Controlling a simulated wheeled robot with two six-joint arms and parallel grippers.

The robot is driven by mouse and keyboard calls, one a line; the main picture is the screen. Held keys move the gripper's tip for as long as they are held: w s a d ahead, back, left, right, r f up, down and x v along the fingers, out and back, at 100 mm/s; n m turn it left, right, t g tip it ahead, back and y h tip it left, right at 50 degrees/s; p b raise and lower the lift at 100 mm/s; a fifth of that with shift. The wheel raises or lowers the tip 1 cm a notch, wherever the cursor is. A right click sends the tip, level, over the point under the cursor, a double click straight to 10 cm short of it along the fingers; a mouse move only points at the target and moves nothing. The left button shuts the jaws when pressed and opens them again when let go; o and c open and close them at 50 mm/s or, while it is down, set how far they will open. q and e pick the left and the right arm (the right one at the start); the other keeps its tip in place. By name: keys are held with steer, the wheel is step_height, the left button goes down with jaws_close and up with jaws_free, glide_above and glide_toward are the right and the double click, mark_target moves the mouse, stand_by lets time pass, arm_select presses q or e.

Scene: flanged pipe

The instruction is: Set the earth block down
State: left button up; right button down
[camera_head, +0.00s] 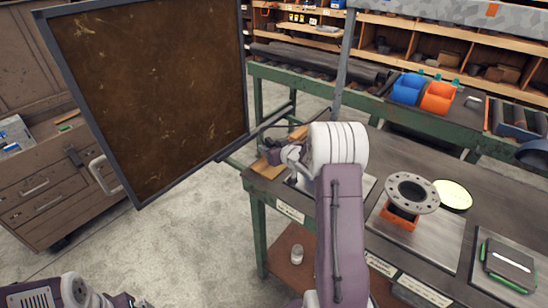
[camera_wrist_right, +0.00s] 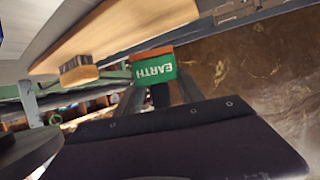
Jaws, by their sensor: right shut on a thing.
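The earth block (camera_wrist_right: 154,68) is green with white "EARTH" lettering, which reads upside down in the right wrist view, and has a reddish-brown side. My right gripper (camera_wrist_right: 157,82) is shut on it, one finger on each side. In the head view my right gripper (camera_head: 276,155) is over the left end of the green-framed workbench (camera_head: 400,150), partly hidden by my wrist. The block cannot be made out there. Part of my left arm shows at the lower left, but its gripper is out of view.
A wooden piece (camera_head: 267,169) lies at the bench's left end. A flanged pipe (camera_head: 412,193) stands on an orange support, beside a pale green disc (camera_head: 453,194). A dark device (camera_head: 508,264) lies right. A large brown framed board (camera_head: 150,90) stands close on the left.

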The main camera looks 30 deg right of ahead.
steer(key=shift+f+b, duration=0.4)
steer(key=shift+f, duration=1.65)
steer(key=c, duration=0.7)
jaws_free()
steer(key=shift+s+r, duration=0.1)
steer(key=shift+r, duration=0.15)
steer(key=v, duration=1.2)
steer(key=shift+f+p, duration=0.2)
steer(key=shift+p, duration=0.15)
steer(key=shift+a, duration=0.1)
